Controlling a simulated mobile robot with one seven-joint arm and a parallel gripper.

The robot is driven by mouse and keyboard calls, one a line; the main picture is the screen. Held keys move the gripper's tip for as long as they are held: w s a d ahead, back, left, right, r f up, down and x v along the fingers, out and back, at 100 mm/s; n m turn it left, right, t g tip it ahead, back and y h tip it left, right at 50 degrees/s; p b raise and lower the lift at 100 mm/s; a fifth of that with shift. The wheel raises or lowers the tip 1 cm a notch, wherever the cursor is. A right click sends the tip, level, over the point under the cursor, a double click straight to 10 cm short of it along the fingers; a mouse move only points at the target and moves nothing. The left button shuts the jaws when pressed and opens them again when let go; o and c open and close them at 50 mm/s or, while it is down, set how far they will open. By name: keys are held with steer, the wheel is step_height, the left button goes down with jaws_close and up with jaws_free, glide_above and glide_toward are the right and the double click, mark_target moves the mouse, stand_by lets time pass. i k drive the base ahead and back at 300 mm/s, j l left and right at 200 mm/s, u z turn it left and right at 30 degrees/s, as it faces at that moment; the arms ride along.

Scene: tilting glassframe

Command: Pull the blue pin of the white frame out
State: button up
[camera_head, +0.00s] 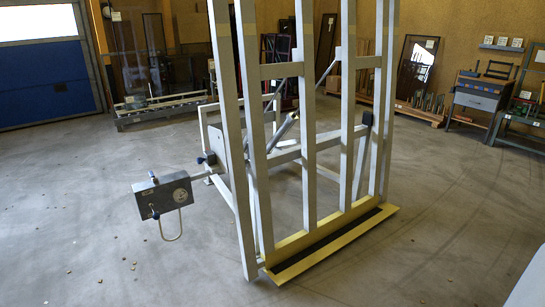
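The white frame (309,130) stands upright, slightly tilted, in the middle of the floor, with several tall bars and a yellow-edged ledge (335,243) at its foot. A small dark blue knob, which looks like the blue pin (210,158), sits at the left side of the frame by a light side plate. A second dark knob (367,118) sits on the right side behind the bars; its colour is hard to tell. Whether either is fully seated cannot be told. My gripper is not in view.
A grey control box (163,195) with a hanging looped handle juts out left of the frame. Small bits lie scattered on the floor there. A workbench (480,95) and leaning panels line the back wall.

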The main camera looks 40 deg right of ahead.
mark_target(200, 160)
steer(key=i+z, duration=0.15)
steer(key=i, duration=0.4)
steer(key=i+j+z, duration=0.1)
steer(key=i, duration=0.45)
steer(key=i+j+z, duration=0.15)
steer(key=i, duration=0.35)
steer(key=i+j+z, duration=0.15)
steer(key=i+j, duration=0.15)
steer(key=i, duration=0.25)
steer(key=i+j+z, duration=0.1)
steer(key=i+j, duration=0.2)
steer(key=i, duration=0.2)
